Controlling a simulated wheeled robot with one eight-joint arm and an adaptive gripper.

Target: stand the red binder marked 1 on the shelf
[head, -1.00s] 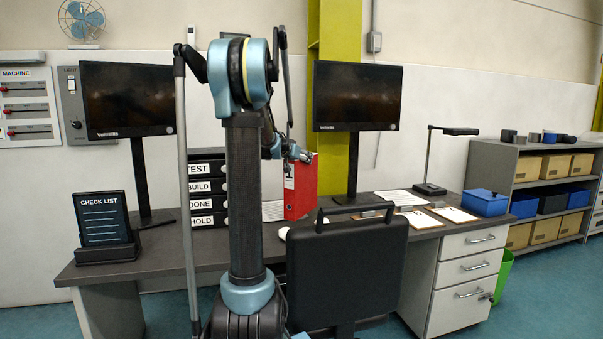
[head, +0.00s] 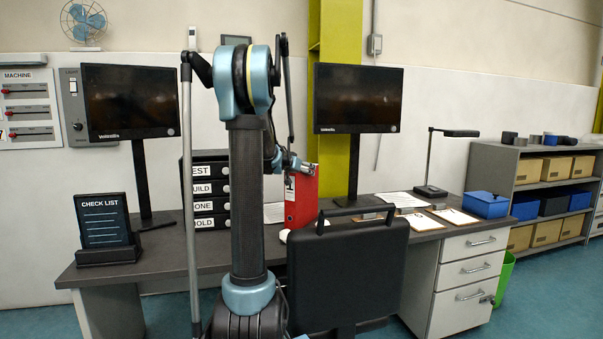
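The red binder (head: 307,204) is upright at the middle of the desk, behind the black chair back, with a white label on its left part. My gripper (head: 303,168) is at the binder's upper edge and appears shut on it; the fingers are small and partly hidden. The chair back hides part of the binder's lower end, so I cannot tell whether it touches the desk. The grey shelf unit (head: 480,160) stands at the far right, with boxes on its lower levels and small items on top.
Black label drawers (head: 210,190) stand left of the binder behind my arm. Two monitors (head: 130,103) (head: 357,98), a checklist stand (head: 104,220), a lamp (head: 432,190), papers and a blue box (head: 487,204) are on the desk (head: 165,253). The chair (head: 348,265) stands in front.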

